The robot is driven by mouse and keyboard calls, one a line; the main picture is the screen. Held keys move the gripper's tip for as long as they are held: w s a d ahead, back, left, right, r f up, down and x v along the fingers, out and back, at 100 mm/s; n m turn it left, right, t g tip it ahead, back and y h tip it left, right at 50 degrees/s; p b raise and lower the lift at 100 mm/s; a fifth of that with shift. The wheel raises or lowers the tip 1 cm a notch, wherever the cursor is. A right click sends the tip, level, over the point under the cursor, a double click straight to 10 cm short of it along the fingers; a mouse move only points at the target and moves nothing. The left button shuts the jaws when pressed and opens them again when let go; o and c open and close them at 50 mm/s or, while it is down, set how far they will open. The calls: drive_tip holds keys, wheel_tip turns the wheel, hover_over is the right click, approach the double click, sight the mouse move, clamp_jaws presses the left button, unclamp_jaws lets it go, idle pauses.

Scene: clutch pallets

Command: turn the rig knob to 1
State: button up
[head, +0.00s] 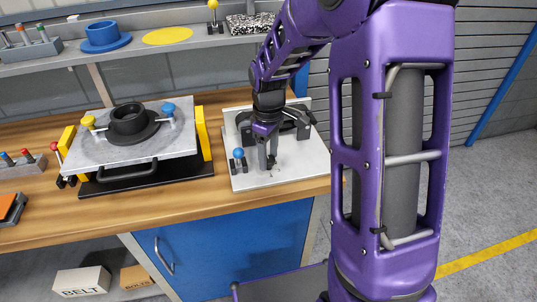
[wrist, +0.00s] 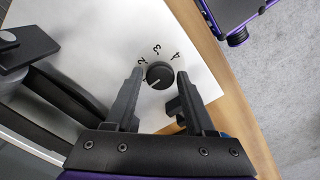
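The rig knob (wrist: 160,70) is a round black dial on the rig's white plate (wrist: 95,30). The marks 2, 3 and 4 show around its far side in the wrist view; a 1 is not visible. A short pale line on the knob points to the lower left. My gripper (wrist: 160,76) is open, with one finger on each side of the knob and a small gap seeming to show at each side. In the head view my gripper (head: 267,161) points down at the front of the white plate (head: 298,168), and the knob is hard to make out.
A black clamp-like fixture (head: 296,119) stands at the plate's back, and a blue ball-topped lever (head: 238,154) at its left. A grey pallet (head: 180,142) with a black ring part is farther left on the wooden bench (head: 110,217). Bare floor lies right of the bench.

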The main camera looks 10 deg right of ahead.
sight(269, 159)
drive_tip(key=shift+o, duration=1.1)
drive_tip(key=shift+r, duration=0.1)
wheel_tip(269, 159, up, 17)
drive_tip(key=p, duration=0.1)
drive_tip(key=shift+r, duration=0.1)
